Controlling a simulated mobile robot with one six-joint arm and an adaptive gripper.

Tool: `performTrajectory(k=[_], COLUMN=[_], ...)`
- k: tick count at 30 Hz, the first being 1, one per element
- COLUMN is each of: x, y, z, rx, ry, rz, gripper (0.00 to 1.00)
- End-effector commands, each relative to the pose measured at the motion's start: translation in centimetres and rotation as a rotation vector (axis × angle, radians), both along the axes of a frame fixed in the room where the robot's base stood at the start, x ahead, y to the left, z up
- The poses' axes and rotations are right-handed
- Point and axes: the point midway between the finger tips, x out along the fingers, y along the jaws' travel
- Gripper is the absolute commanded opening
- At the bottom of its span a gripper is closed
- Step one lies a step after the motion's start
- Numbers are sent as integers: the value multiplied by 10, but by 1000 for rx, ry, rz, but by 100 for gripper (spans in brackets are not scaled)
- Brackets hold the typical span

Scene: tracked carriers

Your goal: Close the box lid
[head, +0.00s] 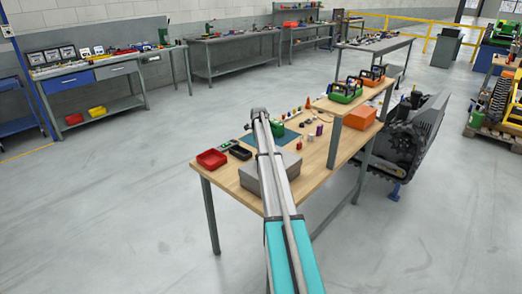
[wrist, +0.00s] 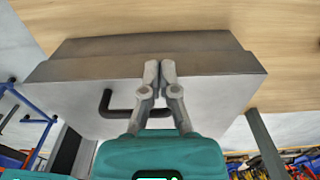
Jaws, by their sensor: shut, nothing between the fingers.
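A grey box (head: 250,178) stands on the wooden bench in the head view, partly hidden behind my arm. In the wrist view the box fills the middle, with a darker band (wrist: 90,58) at the top and a paler flat face (wrist: 75,96) below. A black bar handle (wrist: 122,113) sticks out from the paler face. My gripper (wrist: 160,68) has its fingers together and empty. In the picture they overlap the box and the handle's right part; I cannot tell if they touch. How far the lid is open is unclear.
A tracked machine (head: 412,140) stands to the right. The floor at left is clear.

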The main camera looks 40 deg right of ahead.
Motion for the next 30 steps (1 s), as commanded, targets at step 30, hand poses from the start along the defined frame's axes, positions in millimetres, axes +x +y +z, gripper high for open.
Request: performTrajectory(k=[30], x=[35], y=[7], z=[75], rx=[0], ry=[0], rz=[0], gripper=[0])
